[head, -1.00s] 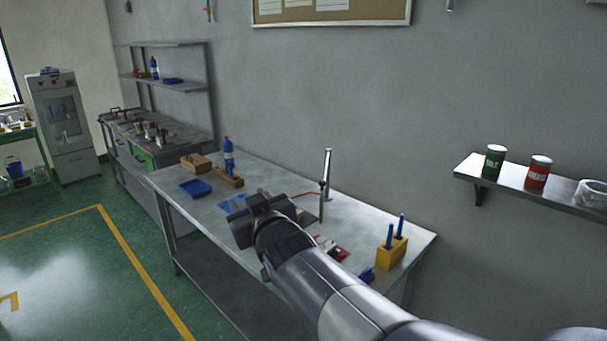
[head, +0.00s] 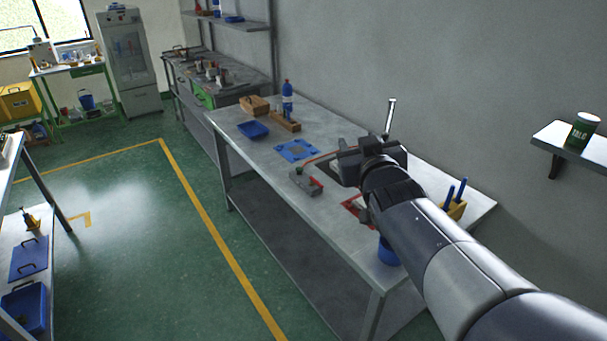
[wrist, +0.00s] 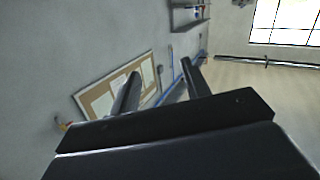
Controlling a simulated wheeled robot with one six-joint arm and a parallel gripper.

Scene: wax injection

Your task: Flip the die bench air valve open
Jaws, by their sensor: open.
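My gripper (wrist: 158,82) is open and empty in the wrist view, its two dark fingers apart. In the head view my gripper (head: 347,166) is over the right part of the steel bench (head: 262,173). A small grey device with a red part (head: 307,182) lies on the bench, left of my gripper; I cannot tell if it is the air valve or whether it is open. A thin red line (head: 325,155), perhaps a hose, runs behind it toward my gripper. My arm and gripper hide part of the bench top.
A blue mat (head: 296,150), blue tray (head: 253,129), blue bottle (head: 287,98) and wooden block (head: 254,105) are on the bench. An upright metal post (head: 390,117) stands behind my gripper. A yellow holder (head: 455,209) is at right.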

